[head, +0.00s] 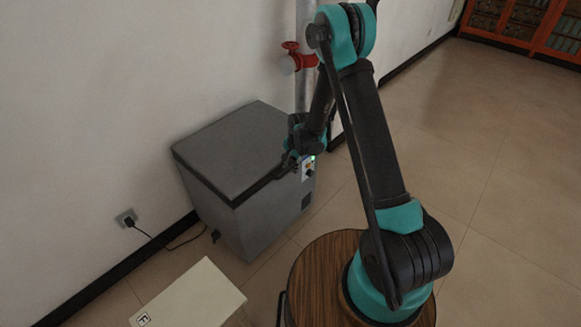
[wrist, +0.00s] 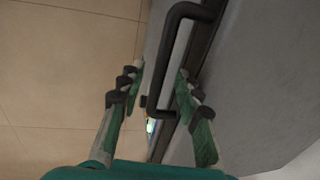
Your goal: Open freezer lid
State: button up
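The grey chest freezer (head: 245,215) stands against the wall in the head view. Its dark grey lid (head: 235,145) lies flat and looks closed. My gripper (head: 288,163) is at the lid's front edge, near the right corner. In the wrist view my gripper (wrist: 159,76) is open, with one finger on each side of the black handle (wrist: 157,55). The handle's long bar runs between the fingertips, with a gap visible on both sides. The lid's grey top (wrist: 265,70) fills the right of that view. In the head view my gripper mostly hides the handle.
A control panel with a small green light (wrist: 150,126) is near the handle. A red valve (head: 298,56) on a vertical pipe stands behind the freezer. A cream box (head: 190,297) is at the bottom left. A power cord (head: 165,243) runs to a wall socket. The floor on the right is clear.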

jog(key=shift+c, duration=0.2)
grip_shut()
jog(key=shift+r, duration=0.1)
